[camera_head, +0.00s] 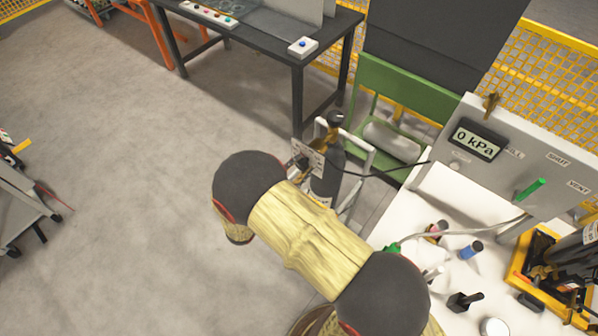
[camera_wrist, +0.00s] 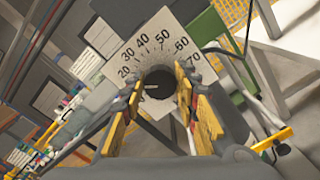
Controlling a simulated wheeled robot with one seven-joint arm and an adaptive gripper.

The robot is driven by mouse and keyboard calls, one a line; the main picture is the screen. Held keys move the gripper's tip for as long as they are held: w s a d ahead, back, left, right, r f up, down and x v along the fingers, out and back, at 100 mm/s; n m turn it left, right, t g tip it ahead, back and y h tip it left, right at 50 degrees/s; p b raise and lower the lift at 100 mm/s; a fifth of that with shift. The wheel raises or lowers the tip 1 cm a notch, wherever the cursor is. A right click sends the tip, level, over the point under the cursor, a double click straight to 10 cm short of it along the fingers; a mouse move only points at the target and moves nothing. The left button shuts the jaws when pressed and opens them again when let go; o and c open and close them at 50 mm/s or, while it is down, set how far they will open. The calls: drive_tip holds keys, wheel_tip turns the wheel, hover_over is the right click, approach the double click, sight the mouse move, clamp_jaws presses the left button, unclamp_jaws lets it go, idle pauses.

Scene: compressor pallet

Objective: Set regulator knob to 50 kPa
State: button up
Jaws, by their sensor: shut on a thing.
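In the wrist view, the dark round regulator knob (camera_wrist: 157,82) sits before a pale dial plate (camera_wrist: 118,38) with printed numbers from 20 to 70. My gripper (camera_wrist: 159,91) has one yellow finger on each side of the knob and is shut on it. A thin light mark shows on the knob, but its exact reading is unclear. In the head view, the dial plate (camera_head: 312,155) is seen from the side by the dark gas cylinder (camera_head: 327,177), and my arm hides much of the gripper.
A grey panel (camera_head: 520,165) with a green lever (camera_head: 530,190) stands at the right. A white table (camera_head: 440,205) holds several small items. A green frame (camera_head: 405,85) and a dark table (camera_head: 270,45) stand behind.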

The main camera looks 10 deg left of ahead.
drive_tip(key=m+b, duration=0.5)
drive_tip(key=shift+f+m+b, duration=0.3)
drive_tip(key=m+b, duration=0.4)
drive_tip(key=b, duration=0.1)
drive_tip(key=shift+f+m, duration=0.1)
drive_tip(key=shift+m, duration=0.2)
drive_tip(key=m+b, duration=0.5)
drive_tip(key=b, duration=0.3)
drive_tip(key=shift+f, duration=0.15)
drive_tip(key=m+b, duration=0.3)
drive_tip(key=b, duration=0.1)
drive_tip(key=shift+m, duration=0.3)
drive_tip(key=shift+b, duration=0.4)
drive_tip(key=o, duration=1.2)
drive_tip(key=shift+r, duration=0.25)
drive_tip(key=shift+c, duration=0.2)
drive_tip(key=shift+m, duration=0.3)
